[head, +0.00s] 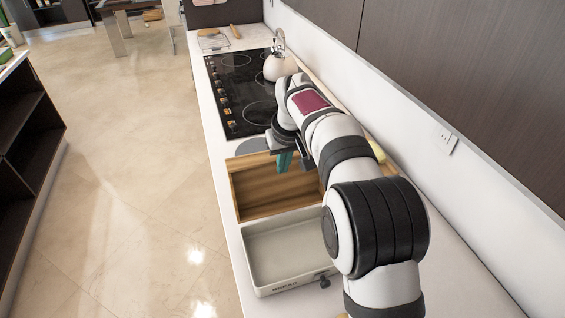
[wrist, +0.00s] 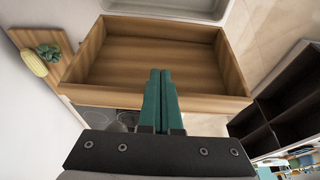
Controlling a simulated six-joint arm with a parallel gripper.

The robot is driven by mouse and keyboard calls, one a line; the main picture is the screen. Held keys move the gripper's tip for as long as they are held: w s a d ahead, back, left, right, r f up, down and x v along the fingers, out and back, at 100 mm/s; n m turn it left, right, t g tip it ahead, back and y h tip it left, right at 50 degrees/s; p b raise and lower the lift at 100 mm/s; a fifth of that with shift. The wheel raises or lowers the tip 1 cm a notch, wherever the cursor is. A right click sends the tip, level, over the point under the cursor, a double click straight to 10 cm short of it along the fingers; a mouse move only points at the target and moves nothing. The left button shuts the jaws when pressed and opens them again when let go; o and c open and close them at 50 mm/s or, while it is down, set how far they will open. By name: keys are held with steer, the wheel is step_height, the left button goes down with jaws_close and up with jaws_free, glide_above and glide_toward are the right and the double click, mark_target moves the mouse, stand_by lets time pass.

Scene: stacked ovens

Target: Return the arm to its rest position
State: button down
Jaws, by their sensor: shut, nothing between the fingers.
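My gripper (head: 285,160) is above the far edge of a wooden box on the counter, in the head view. In the wrist view my gripper (wrist: 160,76) shows two teal fingers pressed together, with nothing between them. The arm reaches from the lower right over the counter, bent, and hides part of the box's right side.
The empty wooden box (head: 236,197) stands beside a white baking dish (head: 254,279). A kettle (head: 279,68) stands on the black cooktop (head: 226,90) beyond. In the wrist view, corn (wrist: 33,62) and something green (wrist: 49,52) lie on a board. A wall runs along the right.

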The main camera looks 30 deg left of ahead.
steer(key=s+d+r+m+g, duration=0.1)
steer(key=s+d+r+m, duration=0.25)
steer(key=s+d, duration=0.6)
steer(key=s+d+r+m, duration=0.2)
steer(key=s+d+m, duration=0.25)
steer(key=d, duration=0.95)
steer(key=s+d+f+m, duration=0.2)
steer(key=s+d+m, duration=0.1)
steer(key=s, duration=0.6)
steer(key=s+d+f+m+g, duration=0.1)
steer(key=s+d+f+m, duration=0.2)
steer(key=s, duration=0.6)
steer(key=shift+d+g+h, duration=0.3)
steer(key=shift+d, duration=0.4)
steer(key=shift+w, duration=0.1)
